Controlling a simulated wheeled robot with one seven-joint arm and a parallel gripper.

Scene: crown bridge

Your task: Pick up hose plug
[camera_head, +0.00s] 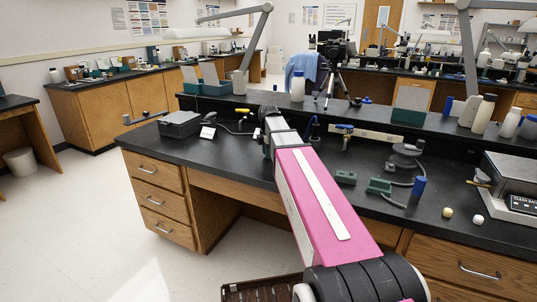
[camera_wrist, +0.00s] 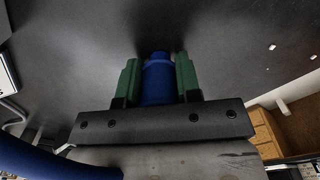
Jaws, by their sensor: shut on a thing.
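In the wrist view, my gripper (camera_wrist: 158,80) has its two green fingers closed on either side of a blue cylindrical piece, which I take to be the hose plug (camera_wrist: 157,82). The plug points away from the palm, and its narrower tip lies between the fingertips. A dark surface lies behind it; I cannot tell whether the plug touches it. In the head view, my pink arm reaches over the black bench, and its far end hides the fingers and the plug.
The black bench (camera_head: 235,160) carries a grey box (camera_head: 181,124) at left. Green blocks (camera_head: 379,186), a blue-topped cylinder (camera_head: 417,190) and a scale (camera_head: 512,190) are at right. A raised shelf with bottles runs behind. A blue hose (camera_wrist: 50,160) curves through the wrist view's lower left.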

